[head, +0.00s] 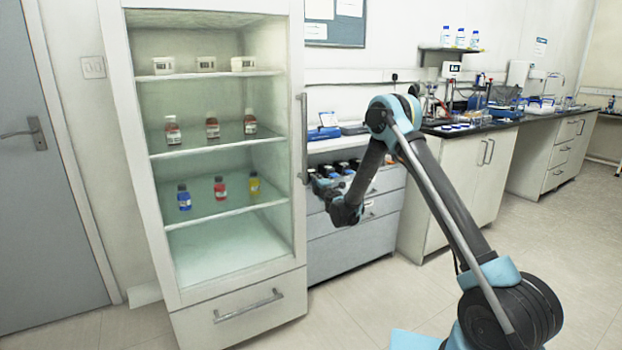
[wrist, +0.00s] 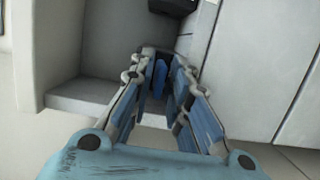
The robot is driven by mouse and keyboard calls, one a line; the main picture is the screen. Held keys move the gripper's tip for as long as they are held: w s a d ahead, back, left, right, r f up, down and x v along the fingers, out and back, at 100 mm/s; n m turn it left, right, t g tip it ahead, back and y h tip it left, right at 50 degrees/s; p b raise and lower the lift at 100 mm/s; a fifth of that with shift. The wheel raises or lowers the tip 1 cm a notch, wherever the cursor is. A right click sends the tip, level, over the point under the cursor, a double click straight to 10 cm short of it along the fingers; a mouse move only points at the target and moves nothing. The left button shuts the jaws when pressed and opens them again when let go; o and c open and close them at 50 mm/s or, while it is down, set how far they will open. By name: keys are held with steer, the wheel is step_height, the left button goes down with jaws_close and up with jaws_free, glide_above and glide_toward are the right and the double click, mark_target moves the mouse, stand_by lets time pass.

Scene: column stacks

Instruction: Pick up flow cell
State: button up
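I cannot pick out a flow cell for certain in either view. In the head view my gripper (head: 322,184) is raised beside the right edge of the glass-fronted cabinet, in front of the drawer unit. In the wrist view its two fingers (wrist: 161,72) stand apart, with blue inner pads. A small blue shape (wrist: 160,80) shows between the fingertips; I cannot tell whether it is a separate object or whether it is touched. A dark item (wrist: 172,6) lies beyond, at the top edge.
The cabinet (head: 300,265) holds white boxes (head: 206,64), brown bottles (head: 212,127) and coloured bottles (head: 220,187). The drawer unit (head: 350,250) carries a row of dark items (head: 350,166) and a blue device (head: 323,133). A dark-topped bench (head: 470,130) is crowded. Floor (head: 330,325) is free in front.

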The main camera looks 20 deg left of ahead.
steer(key=shift+w+d, duration=0.15)
steer(key=shift+d, duration=0.05)
jaws_close()
steer(key=shift+d, duration=0.1)
steer(key=shift+d+r, duration=0.1)
